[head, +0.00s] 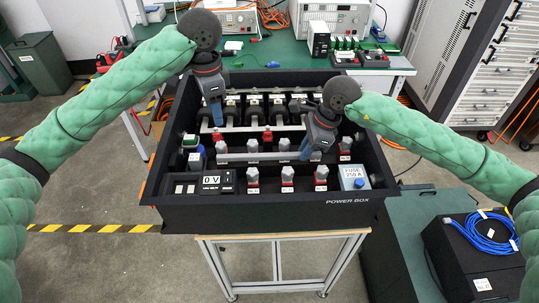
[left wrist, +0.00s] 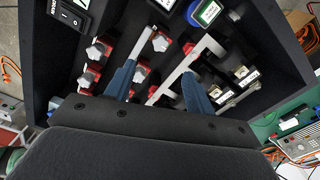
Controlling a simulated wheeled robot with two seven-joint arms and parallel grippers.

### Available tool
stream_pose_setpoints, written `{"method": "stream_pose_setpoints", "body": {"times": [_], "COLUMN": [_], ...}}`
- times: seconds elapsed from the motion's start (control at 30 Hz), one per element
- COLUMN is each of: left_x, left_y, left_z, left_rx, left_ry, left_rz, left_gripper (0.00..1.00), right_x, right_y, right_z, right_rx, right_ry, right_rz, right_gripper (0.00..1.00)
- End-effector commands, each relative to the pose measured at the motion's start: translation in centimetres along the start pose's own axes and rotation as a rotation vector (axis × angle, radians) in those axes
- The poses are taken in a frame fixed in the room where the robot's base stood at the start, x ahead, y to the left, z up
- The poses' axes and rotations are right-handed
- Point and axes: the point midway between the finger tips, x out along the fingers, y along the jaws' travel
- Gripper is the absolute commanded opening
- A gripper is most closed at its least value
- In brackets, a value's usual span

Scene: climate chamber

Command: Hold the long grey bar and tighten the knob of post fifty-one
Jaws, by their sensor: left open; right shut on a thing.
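The long grey bar (head: 240,157) lies across the middle row of posts in the black power box; it also shows in the left wrist view (left wrist: 140,52). My right gripper (head: 306,153) is shut at the bar's right end and appears to grip the bar; the contact is hidden by its fingers. My left gripper (head: 216,112) is open and empty above the back left of the box. Its two blue fingers show apart in the left wrist view (left wrist: 160,88). Grey knobs on red bases (head: 287,174) stand in rows. The post numbers are too small to read, so I cannot tell post fifty-one.
A second grey bar (head: 235,129) lies further back, near black terminals. The box's front wall (head: 270,213) and side walls rise around the posts.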

Motion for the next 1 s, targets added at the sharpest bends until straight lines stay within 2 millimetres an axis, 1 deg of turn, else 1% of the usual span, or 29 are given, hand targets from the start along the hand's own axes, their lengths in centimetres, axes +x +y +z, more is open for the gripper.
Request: {"method": "stream_pose_setpoints", "body": {"times": [0.03, 0.2, 0.5, 0.53, 0.63, 0.9, 1.0], "left_x": [-0.42, -1.16, -1.26, -1.26, -1.26, -1.23, -1.04], "left_y": [-0.03, 0.01, 0.02, 0.01, 0.01, 0.01, 0.02], "left_z": [0.01, 0.02, 0.01, 0.01, 0.01, 0.01, 0.01], "left_rx": [-0.001, -0.001, -0.001, -0.001, -0.001, -0.001, -0.001], "left_ry": [0.0, 0.0, 0.0, 0.0, 0.0, 0.0, 0.0], "left_rz": [-0.002, 0.0, 0.0, 0.0, 0.0, 0.0, 0.0], "left_gripper": [0.54, 0.54, 0.54, 0.54, 0.54, 0.54, 0.54], "right_x": [-0.25, -0.25, -0.25, -0.25, -0.21, -0.1, -0.47], "right_y": [-0.39, -0.39, -0.39, -0.39, -0.31, -0.12, -0.15], "right_z": [-0.07, -0.07, -0.06, -0.06, -0.06, -0.02, -0.04], "right_rx": [0.003, 0.003, 0.003, 0.003, 0.003, 0.001, 0.001], "right_ry": [0.0, 0.0, 0.0, 0.0, 0.0, 0.0, 0.0], "right_rz": [-0.009, -0.009, -0.009, -0.009, -0.007, -0.003, -0.004], "right_gripper": [0.0, 0.0, 0.0, 0.2, 0.4, 0.4, 0.4]}}
